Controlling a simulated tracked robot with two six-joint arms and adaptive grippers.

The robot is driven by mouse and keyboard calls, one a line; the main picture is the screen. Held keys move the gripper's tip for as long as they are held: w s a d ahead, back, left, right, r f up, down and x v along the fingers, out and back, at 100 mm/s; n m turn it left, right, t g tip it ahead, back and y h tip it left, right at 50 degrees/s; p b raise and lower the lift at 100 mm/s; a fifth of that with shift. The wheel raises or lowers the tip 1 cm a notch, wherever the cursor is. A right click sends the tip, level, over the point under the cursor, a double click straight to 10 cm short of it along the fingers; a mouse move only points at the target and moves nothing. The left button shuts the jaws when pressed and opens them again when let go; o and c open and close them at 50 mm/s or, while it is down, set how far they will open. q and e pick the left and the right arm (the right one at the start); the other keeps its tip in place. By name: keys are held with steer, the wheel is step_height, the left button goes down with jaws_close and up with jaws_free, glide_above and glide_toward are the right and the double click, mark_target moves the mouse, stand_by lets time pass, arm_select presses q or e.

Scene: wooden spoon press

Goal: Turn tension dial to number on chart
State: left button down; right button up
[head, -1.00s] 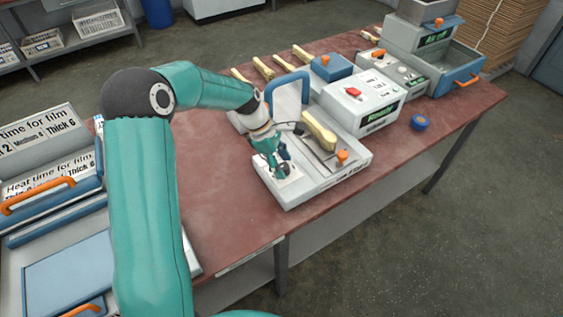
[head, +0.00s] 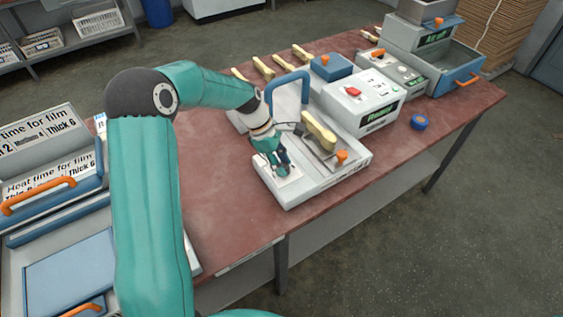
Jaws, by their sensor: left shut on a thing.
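My left gripper (head: 280,166) reaches down at the front left corner of the grey press base (head: 325,187). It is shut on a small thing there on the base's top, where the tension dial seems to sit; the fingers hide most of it. A pale plate (head: 291,180) with small marks shows around the fingertips. My right gripper is out of view.
A wooden spoon blank (head: 319,131) and an orange knob (head: 341,156) sit close right of the gripper. A blue handle frame (head: 290,88) rises behind it. A control box (head: 362,103) with a red switch and green display stands behind. The red tabletop (head: 215,215) is clear at front left.

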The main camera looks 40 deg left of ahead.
arm_select(q)
steer(key=m+g+p, duration=0.1)
steer(key=m, duration=0.2)
steer(key=shift+w+r, duration=0.1)
steer(key=shift+w, duration=0.05)
steer(key=m+g+p, duration=0.1)
steer(key=m, duration=0.2)
steer(key=shift+w, duration=0.1)
steer(key=m+g, duration=0.1)
steer(key=m, duration=0.2)
steer(key=shift+w+m+g+p, duration=0.1)
steer(key=shift+m+g+p, duration=0.2)
steer(key=shift+m+p, duration=0.1)
steer(key=m+y, duration=0.1)
steer(key=m, duration=0.1)
steer(key=shift+m+g, duration=0.4)
steer(key=m+y, duration=0.1)
steer(key=m, duration=0.2)
steer(key=m+g+y, duration=0.1)
steer(key=m, duration=0.2)
steer(key=shift+w+d, duration=0.15)
steer(key=shift+d, duration=0.05)
steer(key=m+y, duration=0.1)
steer(key=m, duration=0.2)
steer(key=shift+d+m+y+b, duration=0.1)
steer(key=shift+m+y+b, duration=0.2)
steer(key=shift+m+b, duration=0.1)
steer(key=shift+d+m+y, duration=0.1)
steer(key=shift+m+y, duration=0.5)
steer(key=shift+m, duration=1.3)
